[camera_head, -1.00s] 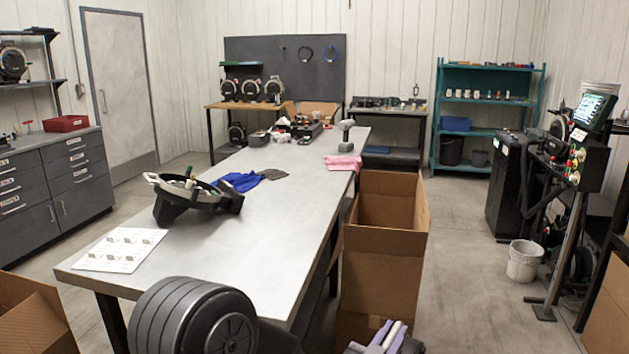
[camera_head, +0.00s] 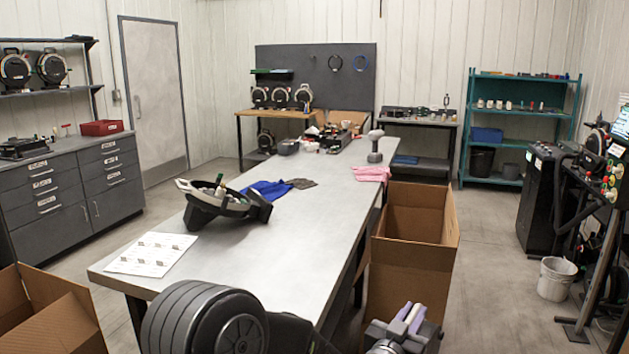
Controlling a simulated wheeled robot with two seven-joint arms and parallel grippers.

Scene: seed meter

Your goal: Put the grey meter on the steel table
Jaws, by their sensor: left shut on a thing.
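The steel table (camera_head: 285,225) runs from the near left to the back, with a broad bare top. My left gripper (camera_head: 410,316) is at the bottom edge, right of the table's near end and in front of a tall open cardboard box. It is shut, with pale lavender pieces at its jaws. A grey shape (camera_head: 433,336) lies against it, partly cut off by the frame. I cannot tell if this is the grey meter. A dark bowl-shaped housing with a pale rim (camera_head: 215,203) lies tilted on the table's left side. My right gripper is not in view.
A printed sheet (camera_head: 152,253), a blue cloth (camera_head: 266,190), a pink cloth (camera_head: 371,174) and a grey tool (camera_head: 375,147) are on the table. The cardboard box (camera_head: 410,265) stands close along its right side. The table's middle is clear.

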